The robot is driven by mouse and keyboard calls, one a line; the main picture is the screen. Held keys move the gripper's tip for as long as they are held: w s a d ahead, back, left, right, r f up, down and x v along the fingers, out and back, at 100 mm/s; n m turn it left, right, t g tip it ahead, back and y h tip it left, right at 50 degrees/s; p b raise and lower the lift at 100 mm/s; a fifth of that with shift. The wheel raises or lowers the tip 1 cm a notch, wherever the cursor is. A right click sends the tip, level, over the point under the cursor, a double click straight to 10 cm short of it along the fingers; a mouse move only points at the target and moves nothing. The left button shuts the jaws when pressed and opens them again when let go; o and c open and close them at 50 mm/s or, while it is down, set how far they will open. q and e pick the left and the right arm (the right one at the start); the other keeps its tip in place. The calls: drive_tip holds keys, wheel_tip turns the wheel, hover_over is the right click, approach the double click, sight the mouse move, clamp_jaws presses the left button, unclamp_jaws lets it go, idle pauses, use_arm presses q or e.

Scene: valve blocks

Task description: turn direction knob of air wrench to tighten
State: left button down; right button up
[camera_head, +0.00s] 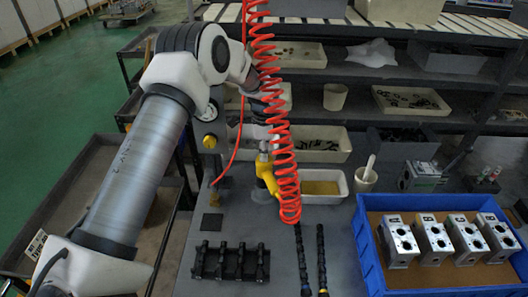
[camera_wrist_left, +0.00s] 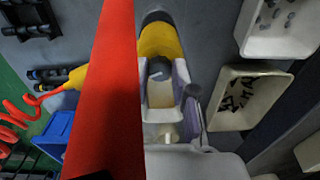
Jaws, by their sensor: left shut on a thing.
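The yellow air wrench (camera_head: 265,172) stands at the back of the grey table, partly hidden by its coiled red hose (camera_head: 283,150). My left gripper (camera_head: 264,157) reaches it from above and is shut on it. In the left wrist view, the yellow wrench body (camera_wrist_left: 161,40) shows beyond the light fingers of the left gripper (camera_wrist_left: 162,90), which close around a grey part near its end. A red band of the hose (camera_wrist_left: 108,90) crosses close to the lens and hides part of the view. I cannot make out the direction knob clearly. My right gripper is not in view.
A blue tray (camera_head: 362,243) with several metal valve blocks (camera_head: 432,240) stands at the right. A black rack (camera_head: 231,262) and two dark rods (camera_head: 311,260) lie on the table front. A white bin (camera_head: 324,196) and a mortar (camera_head: 366,180) stand at the back.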

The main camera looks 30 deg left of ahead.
use_arm(q)
drive_tip(key=shift+s+f+m, duration=0.1)
drive_tip(key=shift+f+m, duration=0.1)
drive_tip(key=shift+m, duration=0.2)
drive_tip(key=c, duration=0.9)
unclamp_jaws()
drive_tip(key=shift+c, duration=0.2)
wheel_tip(320, 180, up, 12)
drive_tip(key=shift+d, duration=0.1)
